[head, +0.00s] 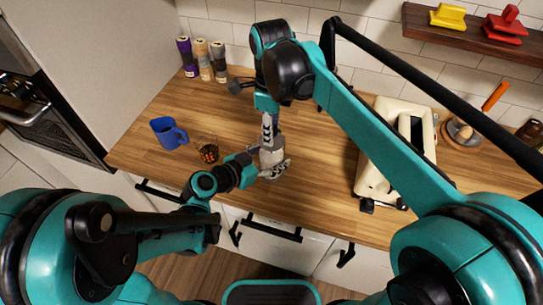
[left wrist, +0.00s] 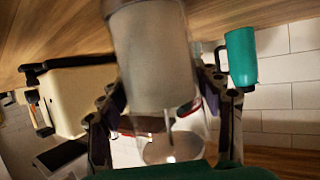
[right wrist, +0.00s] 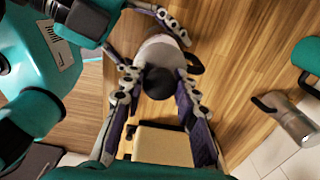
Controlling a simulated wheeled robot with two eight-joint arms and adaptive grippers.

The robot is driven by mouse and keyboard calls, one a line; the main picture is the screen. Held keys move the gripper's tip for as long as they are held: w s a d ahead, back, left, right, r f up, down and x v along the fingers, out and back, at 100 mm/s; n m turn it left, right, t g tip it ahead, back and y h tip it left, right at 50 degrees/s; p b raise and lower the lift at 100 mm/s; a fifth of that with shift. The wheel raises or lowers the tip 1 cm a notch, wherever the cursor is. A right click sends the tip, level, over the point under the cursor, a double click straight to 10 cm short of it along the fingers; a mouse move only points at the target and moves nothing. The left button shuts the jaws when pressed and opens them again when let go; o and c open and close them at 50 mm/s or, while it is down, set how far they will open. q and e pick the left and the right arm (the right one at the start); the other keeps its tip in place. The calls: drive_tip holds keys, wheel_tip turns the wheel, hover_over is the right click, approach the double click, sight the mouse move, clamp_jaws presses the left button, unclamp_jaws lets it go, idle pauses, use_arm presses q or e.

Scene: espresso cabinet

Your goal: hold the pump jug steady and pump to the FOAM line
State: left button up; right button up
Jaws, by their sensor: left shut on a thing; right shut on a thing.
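The pump jug (head: 272,158) stands on the wooden counter, a pale grey cylinder mostly covered by both grippers in the head view. My left gripper (head: 262,170) is shut around its body from the front left. In the left wrist view the jug body (left wrist: 150,60) fills the space between the fingers. My right gripper (head: 269,128) comes down from above. In the right wrist view its fingers are on either side of the jug's dark round pump top (right wrist: 160,83), with the pale jug body (right wrist: 165,50) beyond. The FOAM line cannot be made out.
Several slim bottles (head: 203,60) stand at the back left. A cream machine (head: 373,172) stands to the right. A steel pitcher (right wrist: 293,122) shows in the right wrist view.

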use_arm(q)
drive_tip(key=shift+s+d, duration=0.1)
use_arm(e)
drive_tip(key=shift+w, duration=0.1)
use_arm(q)
drive_tip(key=shift+f, duration=0.1)
idle(1.3)
use_arm(e)
drive_tip(key=shift+r, duration=2.45)
drive_tip(key=shift+f, duration=2.55)
drive_tip(key=shift+r, duration=0.1)
